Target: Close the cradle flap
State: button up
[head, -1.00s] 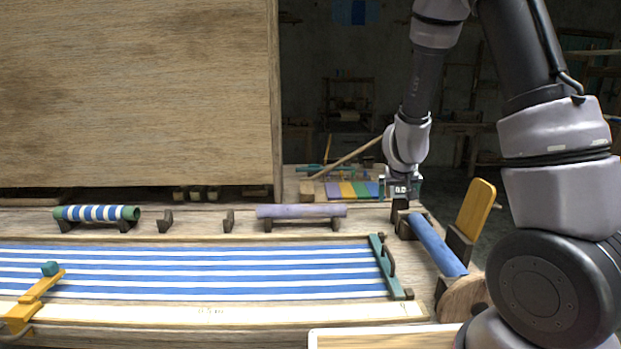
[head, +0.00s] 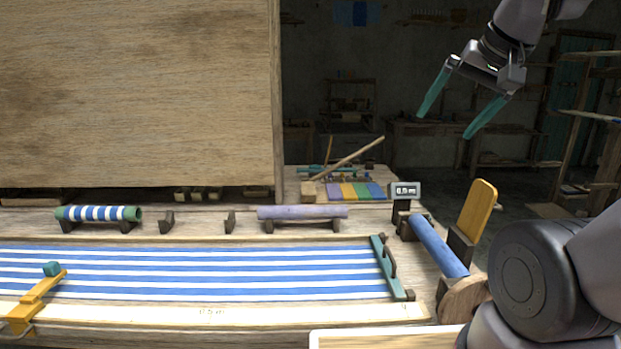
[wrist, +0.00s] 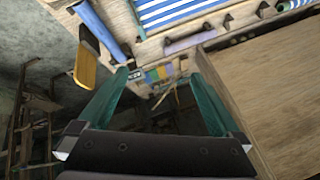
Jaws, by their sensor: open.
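The cradle flap is a yellow paddle (head: 476,210) standing up, tilted a little to the right, on a dark block at the right end of the loom. Beside it on its left lies a blue roller (head: 438,245) in the cradle, with a round wooden disc at its near end. In the wrist view the yellow flap (wrist: 86,66) is at the upper left, with the blue roller (wrist: 97,30) beside it. My gripper (head: 444,126) is open and empty, high above and behind the cradle, its teal fingers wide apart and touching nothing.
A small display (head: 405,190) stands at the far end of the blue roller. Striped cloth (head: 190,270) with a teal bar (head: 391,266) lies to the left. A large wooden panel (head: 140,95) rises at the back left. The air around the flap is clear.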

aim_at(483, 197)
jog(key=l+u, duration=0.15)
jog(key=l, duration=0.3)
jog(key=l+u, duration=0.1)
jog(key=l, duration=0.4)
jog(key=l+u, duration=0.15)
jog(key=l, duration=0.3)
jog(key=k+l+u, duration=0.15)
jog(key=l, duration=0.35)
jog(key=l+u, duration=0.1)
jog(key=l, duration=0.35)
jog(key=k+l+u, duration=0.15)
jog(key=l, duration=0.3)
jog(key=k+l+u, duration=0.15)
jog(key=l, duration=0.3)
jog(key=k+l+u, duration=0.1)
jog(key=l, duration=0.35)
